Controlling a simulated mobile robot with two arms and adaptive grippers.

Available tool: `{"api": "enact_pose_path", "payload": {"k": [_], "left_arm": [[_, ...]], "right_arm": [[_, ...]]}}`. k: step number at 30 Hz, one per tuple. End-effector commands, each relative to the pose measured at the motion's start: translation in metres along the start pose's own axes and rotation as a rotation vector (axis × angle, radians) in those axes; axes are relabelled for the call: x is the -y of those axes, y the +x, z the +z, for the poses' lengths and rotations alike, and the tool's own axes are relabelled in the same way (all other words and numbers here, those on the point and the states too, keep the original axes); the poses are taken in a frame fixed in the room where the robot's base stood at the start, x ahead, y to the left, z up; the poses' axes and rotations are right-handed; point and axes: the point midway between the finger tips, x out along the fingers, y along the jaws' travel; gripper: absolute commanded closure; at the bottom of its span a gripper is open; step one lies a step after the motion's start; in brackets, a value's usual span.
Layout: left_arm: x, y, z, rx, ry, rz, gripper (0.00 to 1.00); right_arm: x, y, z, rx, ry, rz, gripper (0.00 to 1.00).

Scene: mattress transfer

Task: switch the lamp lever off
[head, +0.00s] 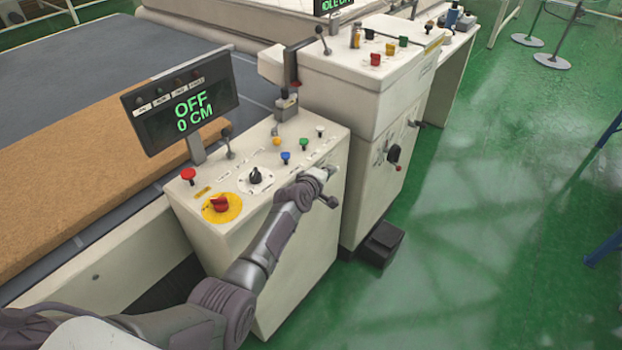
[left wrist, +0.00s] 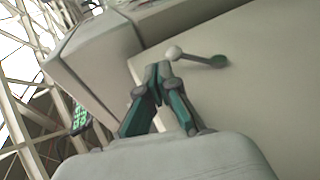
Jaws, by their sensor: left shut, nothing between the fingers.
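A small lever with a pale ball knob, a short grey arm and a green round end (left wrist: 198,57) shows in the left wrist view on a plain cream panel. No label on it is readable. My left gripper (left wrist: 157,72) is shut and empty, its fingertips just left of the pale knob; I cannot tell if they touch it. In the head view my left gripper (head: 326,187) is at the right end of the near console (head: 300,235), and I cannot make out the lever there. My right gripper is not in view.
The console top carries a red button (head: 188,174), a yellow-ringed red knob (head: 221,204) and several small buttons. A display (head: 180,103) reads OFF, 0 CM. A taller cabinet (head: 375,110) stands behind.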

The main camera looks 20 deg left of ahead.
Motion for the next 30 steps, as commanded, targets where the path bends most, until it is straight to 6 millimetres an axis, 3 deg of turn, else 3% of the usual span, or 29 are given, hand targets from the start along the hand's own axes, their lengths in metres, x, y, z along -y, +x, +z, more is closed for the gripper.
{"api": "enact_pose_path", "payload": {"k": [8,16,21,30], "left_arm": [[-0.009,-0.043,0.001,0.0,-0.004,0.001,1.0],[-0.017,-0.083,0.0,-0.001,-0.002,-0.001,1.0],[-0.019,-0.095,0.0,-0.001,-0.001,-0.003,1.0],[-0.02,-0.097,0.0,-0.001,-0.001,-0.003,1.0]], "right_arm": [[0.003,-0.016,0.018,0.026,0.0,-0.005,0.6],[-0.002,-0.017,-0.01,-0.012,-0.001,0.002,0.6],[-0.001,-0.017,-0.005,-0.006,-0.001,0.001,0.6],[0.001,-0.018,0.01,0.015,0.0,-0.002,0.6]]}}
